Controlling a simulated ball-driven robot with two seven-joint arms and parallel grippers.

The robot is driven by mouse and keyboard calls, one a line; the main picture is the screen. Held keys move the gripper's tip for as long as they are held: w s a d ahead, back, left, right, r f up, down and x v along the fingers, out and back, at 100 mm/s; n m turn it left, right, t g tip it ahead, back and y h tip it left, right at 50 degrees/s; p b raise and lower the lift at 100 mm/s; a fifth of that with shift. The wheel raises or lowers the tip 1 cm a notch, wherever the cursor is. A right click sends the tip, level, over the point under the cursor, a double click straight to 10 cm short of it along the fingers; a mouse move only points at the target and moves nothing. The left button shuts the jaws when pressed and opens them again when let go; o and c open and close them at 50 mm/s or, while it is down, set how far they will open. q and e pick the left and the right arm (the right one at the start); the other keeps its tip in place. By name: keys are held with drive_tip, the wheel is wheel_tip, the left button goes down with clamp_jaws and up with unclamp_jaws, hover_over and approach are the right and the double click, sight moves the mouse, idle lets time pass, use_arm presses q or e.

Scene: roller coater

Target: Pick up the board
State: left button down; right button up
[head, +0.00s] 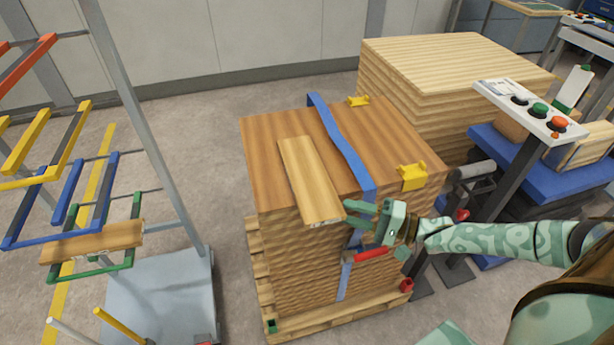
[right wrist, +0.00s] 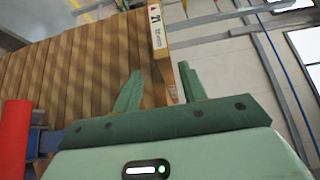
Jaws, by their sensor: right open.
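A light wooden board (head: 310,180) lies flat on top of a strapped wooden stack (head: 268,150), its near end at the stack's front edge. My right gripper (head: 352,215) is at that near end, to its right, with its fingers apart. In the right wrist view the open right gripper (right wrist: 161,75) faces the board (right wrist: 185,20), whose labelled end (right wrist: 157,30) shows just beyond the fingers. I cannot tell whether a finger touches it. My left gripper is not in view.
A blue strap (head: 340,140) and yellow corner pieces (head: 412,176) are on the stack. A rack (head: 150,140) with coloured arms holding another board (head: 92,240) stands left. A second stack (head: 450,65) is behind. A control panel (head: 530,110) stands right.

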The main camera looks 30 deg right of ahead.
sight(327, 203)
drive_tip(key=x, duration=0.6)
drive_tip(key=shift+w+a+r+b, duration=0.25)
drive_tip(key=shift+a+r+b, duration=0.05)
drive_tip(key=shift+a+b, duration=0.1)
drive_tip(key=shift+d, duration=0.1)
clamp_jaws()
